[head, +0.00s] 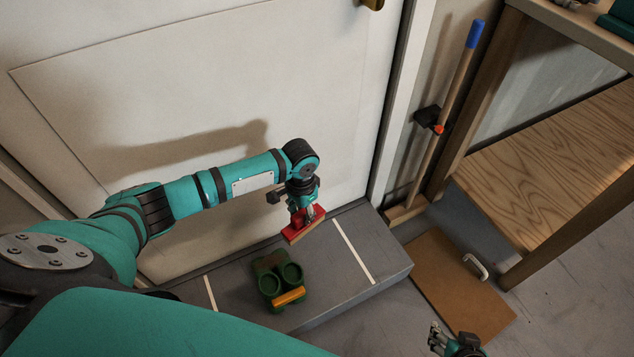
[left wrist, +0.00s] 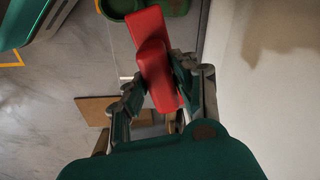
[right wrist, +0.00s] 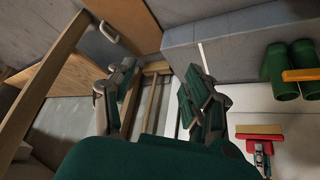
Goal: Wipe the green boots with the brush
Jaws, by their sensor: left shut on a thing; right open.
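The green boots (head: 277,278) stand side by side on the grey step, openings up, with a yellow-orange bar (head: 289,297) across their front. They also show in the right wrist view (right wrist: 279,72) and partly at the top edge of the left wrist view (left wrist: 122,8). My left gripper (head: 305,208) is shut on the red brush (head: 302,229), beside and slightly right of the boots, apart from them. The brush also shows in the left wrist view (left wrist: 152,58) and right wrist view (right wrist: 258,132). My right gripper (right wrist: 160,88) is open and empty, low at the right in the head view (head: 438,340).
The grey step (head: 375,265) with white stripes runs along the white door (head: 200,80). A brown board (head: 455,295) with a white handle lies on the floor right of it. A blue-ended pole (head: 448,110) leans by a wooden shelf (head: 560,150).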

